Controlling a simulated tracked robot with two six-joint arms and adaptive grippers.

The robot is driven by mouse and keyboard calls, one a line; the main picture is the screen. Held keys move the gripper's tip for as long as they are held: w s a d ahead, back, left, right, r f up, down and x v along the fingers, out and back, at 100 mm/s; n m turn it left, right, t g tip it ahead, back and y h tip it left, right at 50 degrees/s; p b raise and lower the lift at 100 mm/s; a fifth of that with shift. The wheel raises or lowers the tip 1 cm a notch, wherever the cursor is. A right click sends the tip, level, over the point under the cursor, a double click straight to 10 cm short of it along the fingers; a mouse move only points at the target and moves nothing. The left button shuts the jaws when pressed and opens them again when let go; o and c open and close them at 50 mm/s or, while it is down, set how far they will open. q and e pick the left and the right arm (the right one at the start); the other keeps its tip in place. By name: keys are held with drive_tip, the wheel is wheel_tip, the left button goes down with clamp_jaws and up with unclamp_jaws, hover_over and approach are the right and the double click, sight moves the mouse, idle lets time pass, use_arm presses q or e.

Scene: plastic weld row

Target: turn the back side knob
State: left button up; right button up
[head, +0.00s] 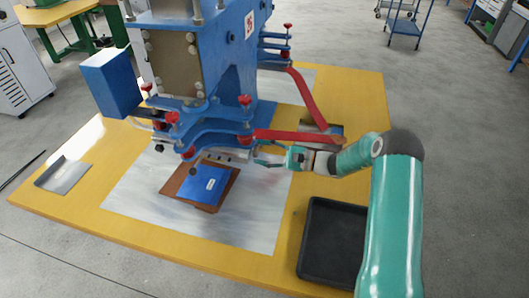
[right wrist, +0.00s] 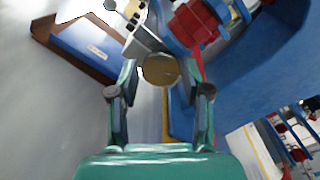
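A blue press machine (head: 225,60) stands on the yellow table, with several small red knobs on its sides. One red knob (head: 246,140) is at the front right, just left of my right gripper (head: 262,153); others sit farther back, such as a red knob (head: 285,55). I cannot tell which is the back side knob. In the right wrist view my right gripper (right wrist: 160,82) has its fingers spread. A round brass-coloured knob end (right wrist: 159,70) shows between the fingertips, with gaps beside it; contact is not clear. My left gripper is not in view.
Red lever arms (head: 307,98) stick out to the right of the machine, close above my right arm. A blue plate on a brown board (head: 229,190) lies below the press. A black tray (head: 318,240) sits at the front right. A metal sheet (head: 62,176) lies at the left.

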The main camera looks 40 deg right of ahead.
drive_tip(key=c, duration=0.6)
